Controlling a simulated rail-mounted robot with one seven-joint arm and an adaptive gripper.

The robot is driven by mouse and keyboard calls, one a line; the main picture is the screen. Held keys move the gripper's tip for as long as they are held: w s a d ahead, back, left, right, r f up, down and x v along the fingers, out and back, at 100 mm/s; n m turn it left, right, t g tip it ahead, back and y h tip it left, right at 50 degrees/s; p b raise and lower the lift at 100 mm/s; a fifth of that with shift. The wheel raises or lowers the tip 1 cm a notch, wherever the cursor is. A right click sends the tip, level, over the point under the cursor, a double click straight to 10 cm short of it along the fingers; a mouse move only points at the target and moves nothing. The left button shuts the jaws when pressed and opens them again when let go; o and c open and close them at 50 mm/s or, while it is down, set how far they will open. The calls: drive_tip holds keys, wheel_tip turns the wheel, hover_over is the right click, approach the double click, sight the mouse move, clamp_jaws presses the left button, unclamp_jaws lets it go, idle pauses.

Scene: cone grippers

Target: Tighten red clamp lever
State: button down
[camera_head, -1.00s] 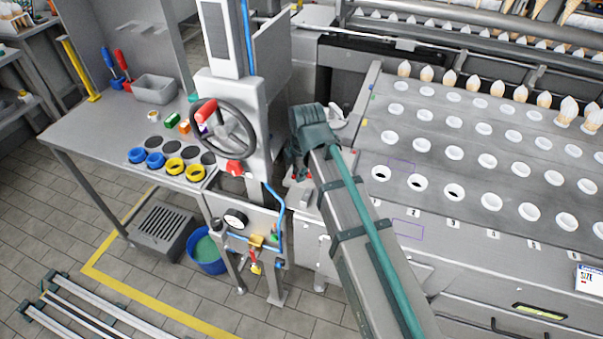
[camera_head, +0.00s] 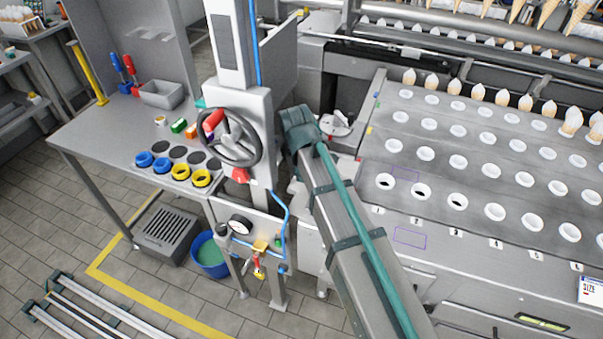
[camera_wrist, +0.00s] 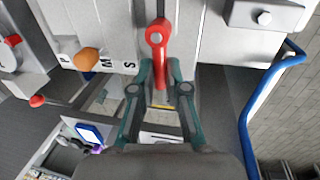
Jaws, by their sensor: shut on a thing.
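The red clamp lever (camera_wrist: 158,38) shows in the wrist view at the top centre, with its rounded head on a pale grey panel and its handle pointing down between the fingers. My gripper (camera_wrist: 160,72) has its two teal fingers around the lever's handle, one on each side, shut on it. In the head view my arm crosses the middle and hides the gripper's fingertips and most of the lever.
A black handwheel (camera_head: 229,137) with a red knob stands left of my arm. A blue hose (camera_wrist: 258,100) curves down the wrist view's right side. An orange knob (camera_wrist: 88,58) sits by the letters on the panel. The cone plate (camera_head: 460,150) lies right of my arm.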

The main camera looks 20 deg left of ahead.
drive_tip(key=shift+w+m, duration=0.15)
drive_tip(key=shift+m, duration=0.15)
drive_tip(key=c, duration=1.2)
unclamp_jaws()
drive_tip(key=shift+r, duration=0.15)
drive_tip(key=r, duration=0.4)
drive_tip(key=s+r, duration=0.1)
drive_tip(key=r, duration=0.2)
drive_tip(key=s+r, duration=0.1)
drive_tip(key=r, duration=0.3)
drive_tip(key=shift+s+a+r, duration=0.1)
drive_tip(key=shift+s+r, duration=0.1)
drive_tip(key=shift+r, duration=0.1)
